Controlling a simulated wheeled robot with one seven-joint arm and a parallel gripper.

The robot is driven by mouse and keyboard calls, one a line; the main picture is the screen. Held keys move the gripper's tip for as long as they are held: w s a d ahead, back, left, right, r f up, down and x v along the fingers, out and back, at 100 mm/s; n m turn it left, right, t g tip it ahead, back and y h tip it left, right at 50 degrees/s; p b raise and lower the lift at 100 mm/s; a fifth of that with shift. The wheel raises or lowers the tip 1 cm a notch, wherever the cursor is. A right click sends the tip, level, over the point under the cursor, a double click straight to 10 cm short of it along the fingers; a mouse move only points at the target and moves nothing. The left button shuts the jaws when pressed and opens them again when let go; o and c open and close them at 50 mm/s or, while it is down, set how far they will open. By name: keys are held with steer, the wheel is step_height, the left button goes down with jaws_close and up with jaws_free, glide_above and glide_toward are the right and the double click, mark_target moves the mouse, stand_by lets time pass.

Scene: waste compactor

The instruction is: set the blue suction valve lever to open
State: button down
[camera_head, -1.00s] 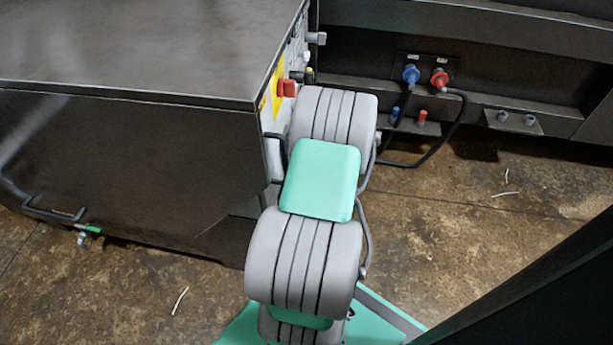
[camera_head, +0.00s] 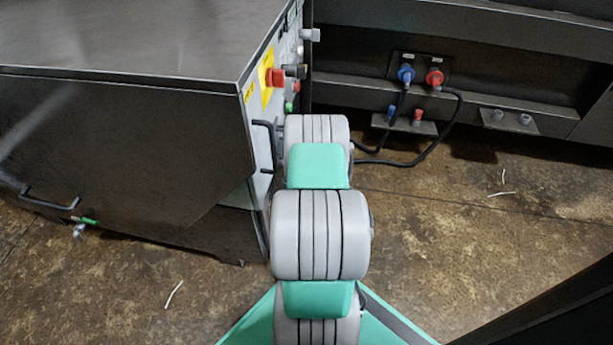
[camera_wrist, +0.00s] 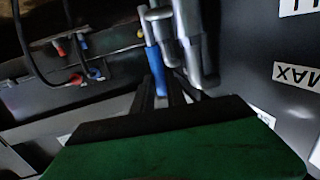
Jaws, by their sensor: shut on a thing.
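The blue suction valve lever (camera_wrist: 154,68) shows in the wrist view as a blue sleeve beside grey metal pipe parts (camera_wrist: 190,45). My gripper (camera_wrist: 165,97) is at the lever's lower end in that view, with its dark fingers shut on it. The dark green gripper body hides part of the grip. Whether the lever stands at open cannot be read. In the head view my arm hides the lever and the gripper.
The machine's panel carries a red knob (camera_head: 275,77) on a yellow plate and a black handle (camera_head: 264,145). Blue (camera_head: 406,74) and red (camera_head: 435,78) hose couplings sit on the wall behind. Black hoses hang below them.

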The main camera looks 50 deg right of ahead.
steer(key=shift+s, duration=0.15)
stand_by(0.3)
steer(key=c, duration=1.6)
jaws_free()
steer(key=shift+o, duration=1.3)
steer(key=shift+a, duration=0.1)
